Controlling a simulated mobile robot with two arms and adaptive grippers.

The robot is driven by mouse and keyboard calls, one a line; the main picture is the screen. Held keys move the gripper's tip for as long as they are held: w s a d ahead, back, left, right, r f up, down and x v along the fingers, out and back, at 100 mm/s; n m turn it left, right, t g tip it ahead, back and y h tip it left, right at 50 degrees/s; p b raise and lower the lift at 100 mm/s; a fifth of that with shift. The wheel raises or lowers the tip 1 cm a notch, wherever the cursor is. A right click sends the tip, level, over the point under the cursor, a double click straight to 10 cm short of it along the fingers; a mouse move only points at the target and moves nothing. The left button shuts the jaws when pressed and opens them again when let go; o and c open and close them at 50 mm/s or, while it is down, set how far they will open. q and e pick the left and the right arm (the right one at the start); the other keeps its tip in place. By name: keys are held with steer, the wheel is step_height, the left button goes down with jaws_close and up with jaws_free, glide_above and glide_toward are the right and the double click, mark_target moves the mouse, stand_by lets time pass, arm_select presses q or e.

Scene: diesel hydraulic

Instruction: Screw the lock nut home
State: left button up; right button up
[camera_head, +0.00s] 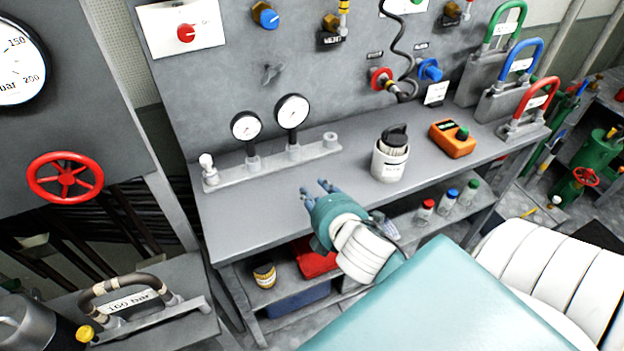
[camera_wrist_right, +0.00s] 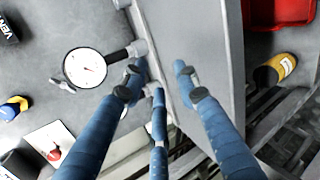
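I cannot single out the lock nut for certain in either view. A grey manifold bar (camera_head: 272,163) lies on the bench, carrying two dial gauges, the left one (camera_head: 246,126) and the right one (camera_head: 292,111), on fittings. A short stub (camera_head: 330,140) stands at its right end and a white-topped fitting (camera_head: 207,164) at its left end. My right gripper (camera_head: 316,187) is over the bench's front part, in front of the bar and apart from it. In the right wrist view its blue fingers (camera_wrist_right: 158,80) are spread, with nothing seen held. My left gripper is not in view.
A white labelled pot (camera_head: 389,162) and an orange device (camera_head: 452,139) stand on the bench (camera_head: 245,215) to the right. A wing-shaped knob (camera_head: 272,73) is on the back panel. Below are a shelf with a red bin (camera_head: 313,259) and a yellow-black can (camera_head: 264,275).

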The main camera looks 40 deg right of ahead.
steer(key=shift+s+d+f, duration=0.2)
steer(key=shift+s+f, duration=0.1)
steer(key=shift+s, duration=0.15)
